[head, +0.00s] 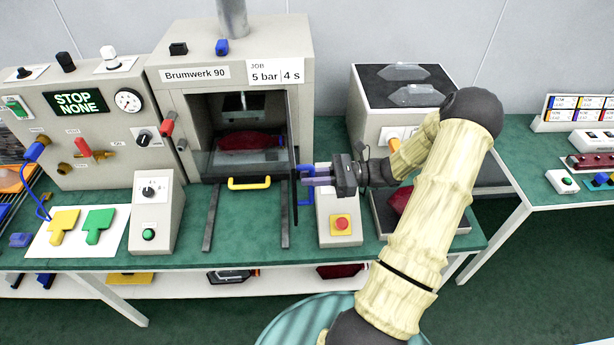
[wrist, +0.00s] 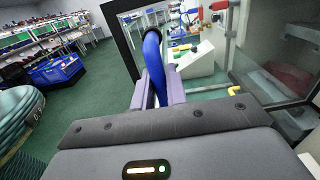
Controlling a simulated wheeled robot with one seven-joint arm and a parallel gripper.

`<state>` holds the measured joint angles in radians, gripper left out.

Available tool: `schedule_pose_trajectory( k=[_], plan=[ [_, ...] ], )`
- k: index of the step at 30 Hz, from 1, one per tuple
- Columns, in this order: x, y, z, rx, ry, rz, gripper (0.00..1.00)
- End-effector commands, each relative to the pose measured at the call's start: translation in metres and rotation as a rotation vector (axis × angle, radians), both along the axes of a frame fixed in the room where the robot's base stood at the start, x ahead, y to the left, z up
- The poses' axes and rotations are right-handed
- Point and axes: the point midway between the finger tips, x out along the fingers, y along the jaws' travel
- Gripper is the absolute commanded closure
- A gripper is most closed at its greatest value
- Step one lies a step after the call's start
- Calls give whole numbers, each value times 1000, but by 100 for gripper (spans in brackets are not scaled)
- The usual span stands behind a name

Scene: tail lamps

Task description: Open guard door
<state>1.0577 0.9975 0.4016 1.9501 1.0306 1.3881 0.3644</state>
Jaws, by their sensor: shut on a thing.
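The guard door (head: 293,130) of the press marked Brumwerk 90 (head: 240,48) stands swung outward, seen nearly edge-on at the right side of the opening. Its dark frame and clear pane show in the wrist view (wrist: 122,42). My gripper (head: 305,174) is at the door's outer side. Its fingers (wrist: 158,92) are shut on the blue door handle (wrist: 153,58), which stands upright between them. The handle is mostly hidden in the head view. Inside the open chamber lies a red lens-like part (head: 245,141).
A yellow handle (head: 249,183) sits at the front of the chamber above two rails (head: 211,218). A box with a red button (head: 341,223) stands close beneath my gripper. A knob box (head: 155,208) stands left. Another machine (head: 400,90) is behind my arm.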

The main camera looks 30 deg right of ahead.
Motion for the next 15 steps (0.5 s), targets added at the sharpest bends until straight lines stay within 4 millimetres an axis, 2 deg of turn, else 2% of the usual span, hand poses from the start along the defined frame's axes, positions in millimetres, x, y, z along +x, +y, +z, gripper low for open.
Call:
schedule_pose_trajectory(
  k=[2,3,5,15],
  plan=[
    [0,1,0,1,0,3,100],
    [0,2,0,1,0,4,80],
    [0,2,0,1,0,4,68],
    [0,0,0,0,0,3,68]
  ],
)
